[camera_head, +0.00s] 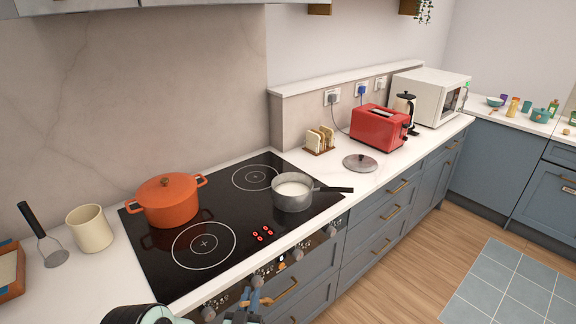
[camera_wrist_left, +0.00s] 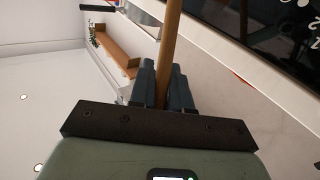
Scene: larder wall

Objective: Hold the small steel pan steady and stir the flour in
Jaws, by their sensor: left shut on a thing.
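The small steel pan (camera_head: 292,199) stands on the black hob, with its dark handle (camera_head: 333,189) pointing right. White contents (camera_head: 292,188) show inside it; I cannot tell whether they are flour, liquid or both. My left gripper (camera_head: 249,303) is low in front of the hob, apart from the pan. It is shut on a wooden handle, likely a spoon's, which shows between the fingers in the left wrist view (camera_wrist_left: 169,48). The far end of this tool is not clear. My right gripper is out of view, and nothing holds the pan.
An orange lidded pot (camera_head: 166,203) stands on the hob (camera_head: 146,258) left of the pan. A steel lid (camera_head: 360,162) lies on the counter at right, near a toast rack (camera_head: 320,141) and red toaster (camera_head: 380,128).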

